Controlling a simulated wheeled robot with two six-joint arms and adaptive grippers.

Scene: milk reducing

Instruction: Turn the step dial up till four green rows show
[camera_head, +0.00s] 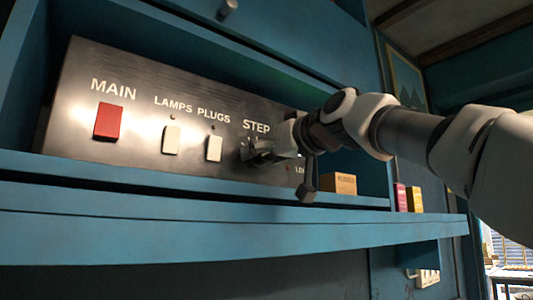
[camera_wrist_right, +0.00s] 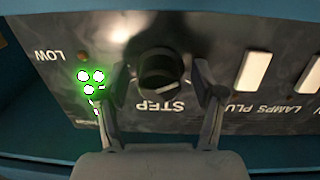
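The step dial (camera_wrist_right: 160,70) is a round black knob on the dark panel, above the upside-down word STEP in the right wrist view. My right gripper (camera_wrist_right: 161,78) is open, one finger on each side of the dial; a gap shows on both sides, and I cannot tell whether either finger touches it. A bright green glow (camera_wrist_right: 92,79) with a few white round spots shows beside the left finger, partly hidden by it; separate rows cannot be told. In the head view my right gripper (camera_head: 262,150) covers the dial below STEP. My left gripper is not in view.
The control panel (camera_head: 75,75) has a red MAIN switch (camera_head: 107,121) and white LAMPS (camera_head: 171,140) and PLUGS (camera_head: 214,148) switches left of my gripper. A tan box (camera_head: 338,183) stands on the blue shelf (camera_head: 160,225), with red (camera_head: 401,197) and yellow (camera_head: 415,199) boxes further right.

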